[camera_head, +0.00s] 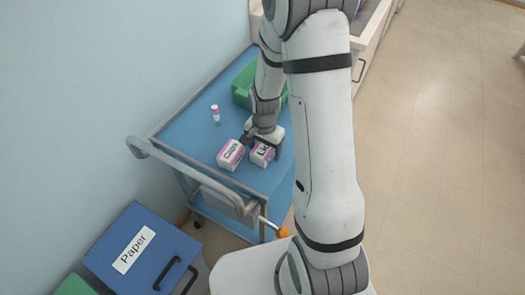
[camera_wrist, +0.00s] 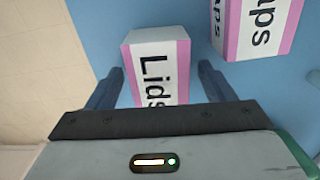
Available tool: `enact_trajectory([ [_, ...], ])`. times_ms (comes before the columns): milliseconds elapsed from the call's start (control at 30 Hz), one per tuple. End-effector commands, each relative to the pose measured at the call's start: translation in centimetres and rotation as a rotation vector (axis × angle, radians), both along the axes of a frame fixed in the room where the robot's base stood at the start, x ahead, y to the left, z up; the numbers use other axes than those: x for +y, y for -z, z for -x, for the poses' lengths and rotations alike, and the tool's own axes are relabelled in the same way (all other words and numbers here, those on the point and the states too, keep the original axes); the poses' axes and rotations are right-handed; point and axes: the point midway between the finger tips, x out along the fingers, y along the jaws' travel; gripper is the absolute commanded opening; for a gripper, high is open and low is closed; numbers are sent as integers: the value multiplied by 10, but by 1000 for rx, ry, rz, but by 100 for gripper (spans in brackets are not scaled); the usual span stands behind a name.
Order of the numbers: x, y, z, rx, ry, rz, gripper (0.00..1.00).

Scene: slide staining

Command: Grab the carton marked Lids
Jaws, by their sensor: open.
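The carton marked Lids (camera_wrist: 158,68) is white with pink edges and stands on the blue cart top. In the wrist view it sits between the two open fingers of my gripper (camera_wrist: 166,85), with a gap on each side. Its near end is hidden by my gripper body. In the head view the Lids carton (camera_head: 262,154) shows just below my gripper (camera_head: 262,140), partly covered by it. A similar carton marked Caps (camera_head: 231,154) stands close to its left in the head view. In the wrist view the Caps carton (camera_wrist: 262,22) is at the upper right, near the right finger.
The blue cart (camera_head: 180,127) has a push handle (camera_head: 190,168) at its near end. A small white bottle with a reddish cap (camera_head: 215,113) stands on it. A green box (camera_head: 243,88) is behind my gripper. A blue bin marked Paper (camera_head: 160,235) stands at the lower left.

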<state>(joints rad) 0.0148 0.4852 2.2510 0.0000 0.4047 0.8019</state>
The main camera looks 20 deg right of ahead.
Motion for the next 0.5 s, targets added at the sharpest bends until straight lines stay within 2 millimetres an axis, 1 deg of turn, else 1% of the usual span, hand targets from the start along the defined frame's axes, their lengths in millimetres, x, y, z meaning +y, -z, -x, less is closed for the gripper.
enact_trajectory([
  [133,0,0,0,0,0,0,75],
  [500,0,0,0,0,-1,0,45],
])
